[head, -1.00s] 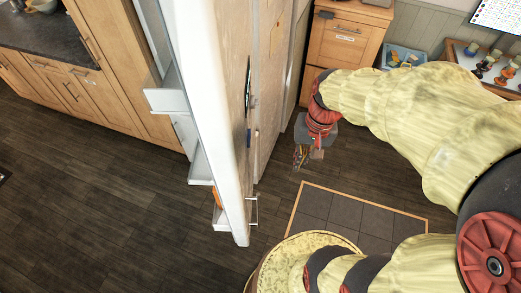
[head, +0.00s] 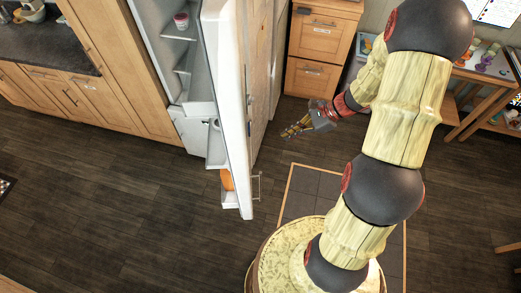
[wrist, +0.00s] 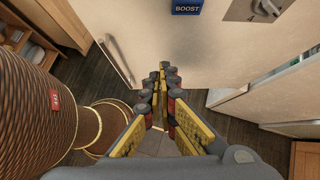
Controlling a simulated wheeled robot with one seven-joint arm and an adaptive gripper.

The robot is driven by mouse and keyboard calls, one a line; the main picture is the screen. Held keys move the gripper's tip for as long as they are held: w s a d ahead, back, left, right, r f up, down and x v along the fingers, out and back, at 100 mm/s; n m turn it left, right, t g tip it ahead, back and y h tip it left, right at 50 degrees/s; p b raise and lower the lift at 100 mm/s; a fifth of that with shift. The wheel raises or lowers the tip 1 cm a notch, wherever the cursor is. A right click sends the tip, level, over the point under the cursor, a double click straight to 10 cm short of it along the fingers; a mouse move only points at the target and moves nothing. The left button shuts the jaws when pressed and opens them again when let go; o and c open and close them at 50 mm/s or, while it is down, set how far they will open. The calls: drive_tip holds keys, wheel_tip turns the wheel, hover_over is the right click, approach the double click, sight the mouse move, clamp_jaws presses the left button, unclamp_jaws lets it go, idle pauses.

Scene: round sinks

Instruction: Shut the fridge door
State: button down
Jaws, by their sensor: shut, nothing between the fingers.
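The fridge door (head: 228,120) stands open in the head view, seen nearly edge-on, with its shelved inner side facing left. Its handle (head: 257,187) is on the right, outer side, near the free edge. The fridge interior (head: 187,60) is exposed behind the door. My gripper (head: 286,134) is to the right of the door, on its outer side, fingers pointing left toward it. In the wrist view my gripper (wrist: 164,72) is shut and empty, facing the pale door panel (wrist: 200,50). The handle (wrist: 118,60) is to its left. Contact with the panel cannot be told.
Wooden cabinets and a dark counter (head: 50,50) stand at the left. Wooden drawers (head: 318,50) are behind my gripper. A small table (head: 485,65) with cups is at the right. The dark floor (head: 110,200) left of the door is clear.

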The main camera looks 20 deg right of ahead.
drive_tip(key=a+r+p+x, duration=0.1)
drive_tip(key=r+p+x, duration=0.1)
drive_tip(key=x, duration=1.1)
drive_tip(key=shift+w+a, duration=0.25)
drive_tip(key=shift+a, duration=0.1)
